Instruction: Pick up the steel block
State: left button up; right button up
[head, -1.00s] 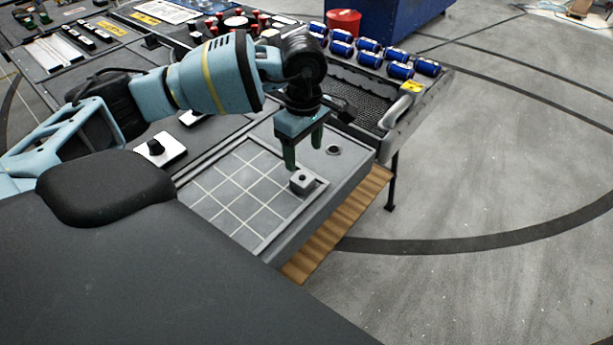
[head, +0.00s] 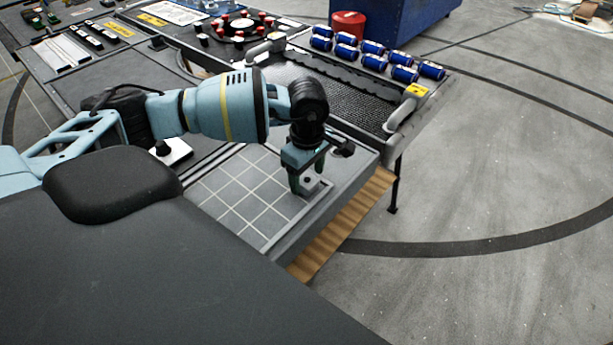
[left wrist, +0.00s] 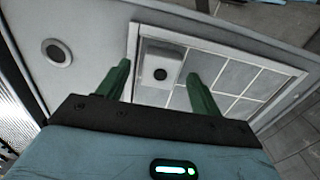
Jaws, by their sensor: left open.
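The steel block (left wrist: 160,64) is a small light-grey cube with a dark round hole in its top. It sits in a corner of the white-lined grid tray (left wrist: 228,79). In the head view the block (head: 309,182) is partly hidden by my left gripper (head: 307,186). In the left wrist view the green fingers of my left gripper (left wrist: 160,78) are open and apart, with the block seen between and beyond their tips. I cannot tell whether the fingers touch it. My right gripper is not in view.
A round hole (left wrist: 57,52) is in the panel beside the grid. The table's wooden edge (head: 345,225) borders open floor.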

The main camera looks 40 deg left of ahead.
pick_arm(q)
jog(key=shift+f, duration=0.3)
jog(key=shift+c, duration=0.4)
jog(key=c, duration=1.2)
jog(key=shift+c, duration=0.7)
jog(key=shift+r, duration=0.15)
